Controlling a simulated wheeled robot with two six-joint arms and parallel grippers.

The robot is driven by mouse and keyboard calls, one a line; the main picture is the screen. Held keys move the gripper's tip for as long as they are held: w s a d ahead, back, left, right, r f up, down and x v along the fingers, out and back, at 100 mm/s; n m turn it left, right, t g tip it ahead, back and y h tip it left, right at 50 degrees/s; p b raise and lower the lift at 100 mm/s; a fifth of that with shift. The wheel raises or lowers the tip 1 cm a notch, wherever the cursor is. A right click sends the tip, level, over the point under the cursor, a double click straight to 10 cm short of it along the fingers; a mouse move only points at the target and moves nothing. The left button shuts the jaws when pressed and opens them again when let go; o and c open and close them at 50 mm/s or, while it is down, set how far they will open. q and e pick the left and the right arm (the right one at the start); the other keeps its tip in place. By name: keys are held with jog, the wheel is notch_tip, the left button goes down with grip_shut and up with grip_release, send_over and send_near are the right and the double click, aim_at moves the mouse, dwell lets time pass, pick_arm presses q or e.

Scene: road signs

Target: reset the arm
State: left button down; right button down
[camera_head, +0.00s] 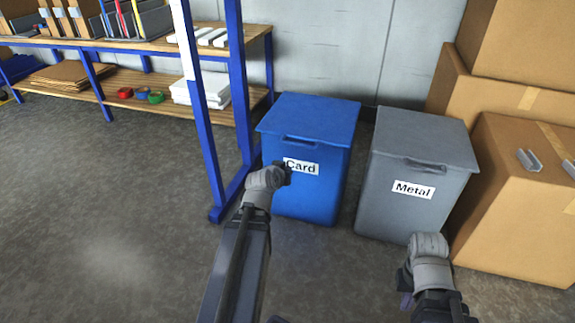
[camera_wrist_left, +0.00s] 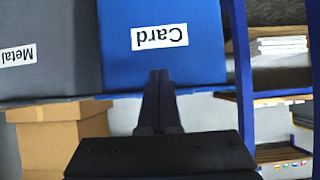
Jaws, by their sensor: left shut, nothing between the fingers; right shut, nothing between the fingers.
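My left gripper (camera_head: 284,172) is in front of the blue bin marked "Card" (camera_head: 308,125), its dark fingertips over the left end of the label. In the left wrist view the fingers (camera_wrist_left: 158,92) are shut together and empty, pointing at the blue bin (camera_wrist_left: 190,70). That view is upside down. I cannot tell whether the fingers touch the bin. My right gripper (camera_head: 404,285) is low in front of the grey bin marked "Metal" (camera_head: 415,150). It is small and dark, shut with nothing held. Both bin lids are closed.
A blue-framed shelf (camera_head: 212,110) stands left of the bins, with binders, flat cardboard, tape rolls (camera_head: 140,93) and white paper stacks (camera_head: 200,92). Cardboard boxes (camera_head: 520,190) are stacked at the right. The grey floor (camera_head: 100,200) at the left is clear.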

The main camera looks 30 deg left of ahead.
pick_arm(q)
jog(key=s+d+m+g+h+p, duration=0.2)
jog(key=d+g+p, duration=0.15)
jog(key=d, duration=0.75)
jog(key=s+d+m+g+h+p, duration=0.2)
jog(key=d+p, duration=0.3)
jog(key=d, duration=0.5)
jog(key=s+d+r+m+g+y+p, duration=0.1)
jog(key=s+d+r+g+p, duration=0.25)
jog(key=s+d, duration=0.25)
jog(key=s+d+r+m+g+y+p, duration=0.2)
jog(key=s+d+p, duration=0.2)
jog(key=s+d, duration=0.25)
notch_tip(320, 180, up, 37)
jog(key=p, duration=3.7)
jog(key=shift+s+a+r+n+g, duration=0.2)
jog(key=shift+s+a+n+g, duration=0.1)
jog(key=shift+s, duration=0.1)
